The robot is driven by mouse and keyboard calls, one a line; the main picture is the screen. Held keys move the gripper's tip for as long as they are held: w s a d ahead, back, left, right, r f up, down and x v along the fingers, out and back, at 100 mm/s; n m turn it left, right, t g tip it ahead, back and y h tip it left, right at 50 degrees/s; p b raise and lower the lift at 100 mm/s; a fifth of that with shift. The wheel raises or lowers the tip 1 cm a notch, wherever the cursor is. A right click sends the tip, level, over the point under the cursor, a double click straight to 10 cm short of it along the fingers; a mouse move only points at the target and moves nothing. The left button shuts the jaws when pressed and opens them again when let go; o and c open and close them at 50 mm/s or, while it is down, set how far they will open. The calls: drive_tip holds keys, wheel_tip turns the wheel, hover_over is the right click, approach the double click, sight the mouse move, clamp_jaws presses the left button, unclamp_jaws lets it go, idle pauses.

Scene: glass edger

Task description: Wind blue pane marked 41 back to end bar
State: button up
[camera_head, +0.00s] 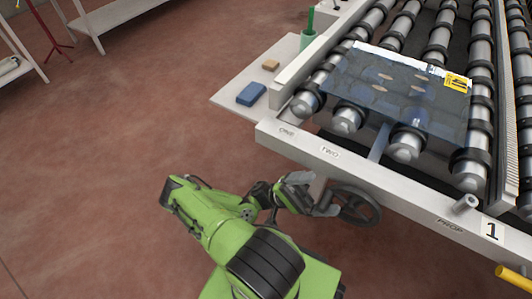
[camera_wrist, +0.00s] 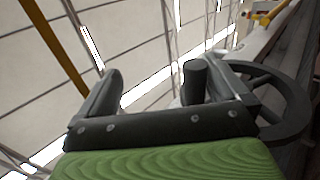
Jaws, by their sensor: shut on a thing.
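The blue see-through pane (camera_head: 395,100) lies flat on the rollers of the conveyor, back from the front beam (camera_head: 345,168). Its yellow label (camera_head: 456,82) is at its right corner; the number is too small to read surely. A dark handwheel (camera_head: 358,207) hangs below the front beam, and it also shows at the right in the wrist view (camera_wrist: 290,105). My gripper (camera_head: 312,192) is at the wheel's left side, shut on its handle.
A grey peg (camera_head: 465,204) and a yellow handle (camera_head: 513,276) stick out at the right front.

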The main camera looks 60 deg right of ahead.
drive_tip(key=shift+w+d+r+b, duration=0.1)
drive_tip(key=shift+w+r+b, duration=0.25)
drive_tip(key=shift+w, duration=0.45)
drive_tip(key=shift+w+r+b, duration=0.15)
drive_tip(key=shift+w+r, duration=0.3)
drive_tip(key=shift+w, duration=0.3)
drive_tip(key=shift+w+d+r+b, duration=0.1)
drive_tip(key=shift+w+r+b, duration=0.25)
drive_tip(key=shift+w, duration=0.45)
drive_tip(key=w, duration=0.4)
drive_tip(key=shift+w+r, duration=0.1)
drive_tip(key=shift+r, duration=0.2)
drive_tip(key=c, duration=0.5)
drive_tip(key=w+r+b, duration=0.1)
drive_tip(key=w+r, duration=0.1)
drive_tip(key=w, duration=0.4)
drive_tip(key=shift+w+d+r+b, duration=0.3)
drive_tip(key=shift+d+r+b, duration=0.1)
drive_tip(key=shift+d, duration=0.05)
drive_tip(key=shift+c, duration=0.5)
